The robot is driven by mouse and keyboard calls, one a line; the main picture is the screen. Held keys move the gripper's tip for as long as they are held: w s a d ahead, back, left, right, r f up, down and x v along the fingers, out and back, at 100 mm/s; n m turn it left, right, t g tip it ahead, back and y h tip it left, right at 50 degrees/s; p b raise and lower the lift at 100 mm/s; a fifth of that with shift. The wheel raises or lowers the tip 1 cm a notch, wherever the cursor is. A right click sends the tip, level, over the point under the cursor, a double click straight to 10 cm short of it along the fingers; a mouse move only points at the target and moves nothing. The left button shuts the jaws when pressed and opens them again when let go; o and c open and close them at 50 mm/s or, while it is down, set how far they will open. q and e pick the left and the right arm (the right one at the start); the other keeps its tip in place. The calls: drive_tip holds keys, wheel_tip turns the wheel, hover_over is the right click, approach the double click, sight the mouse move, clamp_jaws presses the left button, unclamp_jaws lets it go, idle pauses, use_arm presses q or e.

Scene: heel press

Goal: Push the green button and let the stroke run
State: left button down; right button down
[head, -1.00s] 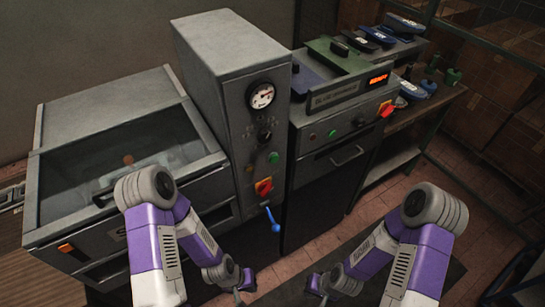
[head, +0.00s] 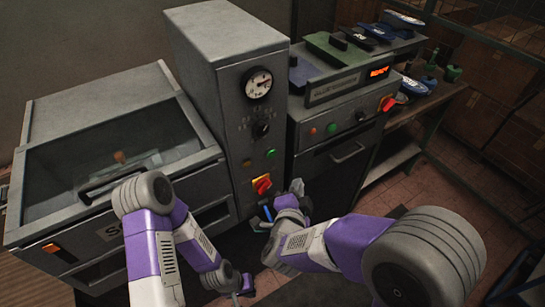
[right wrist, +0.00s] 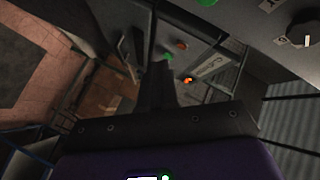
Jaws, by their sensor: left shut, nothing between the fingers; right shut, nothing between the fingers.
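A green button (head: 271,153) sits on the front of the tall grey column, below a gauge (head: 258,84) and a black knob (head: 261,129) and above a red-and-yellow switch (head: 262,185). A second green round (head: 331,127) is on the cabinet to the right. My right gripper (head: 262,222) is shut and empty, low in front of the column by the blue-handled lever (head: 267,212), which it partly hides. Contact cannot be told. In the right wrist view, a green round (right wrist: 207,2) shows at the top edge, apart from the shut fingers (right wrist: 155,80). My left gripper (head: 242,287) is shut and empty, low at the front.
A grey box with a clear lid (head: 100,160) stands left of the column. The right cabinet has a lit orange display (head: 379,71), a red switch (head: 388,104) and a handle (head: 347,153). Shoe-like items stand on a bench behind it.

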sight(272, 154)
drive_tip(key=shift+s+r, duration=0.1)
drive_tip(key=shift+r, duration=0.35)
drive_tip(key=w+a+p, duration=0.1)
drive_tip(key=w+a, duration=0.4)
drive_tip(key=w, duration=0.2)
drive_tip(key=shift+a, duration=0.15)
drive_tip(key=shift+w, duration=0.15)
idle(2.0)
drive_tip(key=shift+w+a+f, duration=0.1)
drive_tip(key=shift+w+a, duration=0.15)
